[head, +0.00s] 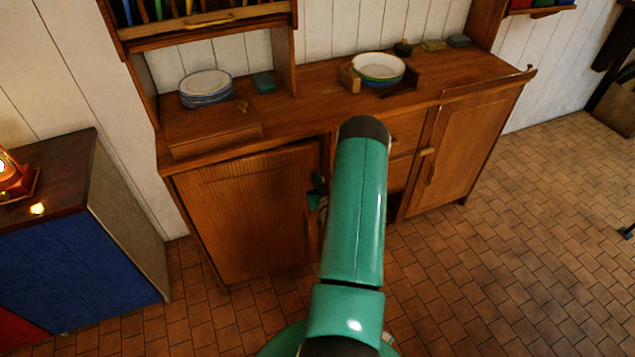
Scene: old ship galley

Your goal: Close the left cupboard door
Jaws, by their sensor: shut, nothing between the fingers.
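The left cupboard door (250,212) is a brown wooden panel in the lower left of the sideboard. It stands flush or nearly flush with the front; a dark strip shows by its right upper edge, and I cannot tell whether it is fully shut. My gripper (316,200) is at the door's right edge, mostly hidden behind my green arm. What shows of it is small and dark, shut with nothing held. I cannot tell whether it touches the door. The door's handle is not clearly visible.
The right cupboard door (468,150) appears closed, beside drawers (405,135). The countertop (300,112) holds stacked plates (206,84) and a bowl (378,67). A blue-sided cabinet (95,265) with a lit lamp (12,175) stands left. Tiled floor (510,250) is open at right.

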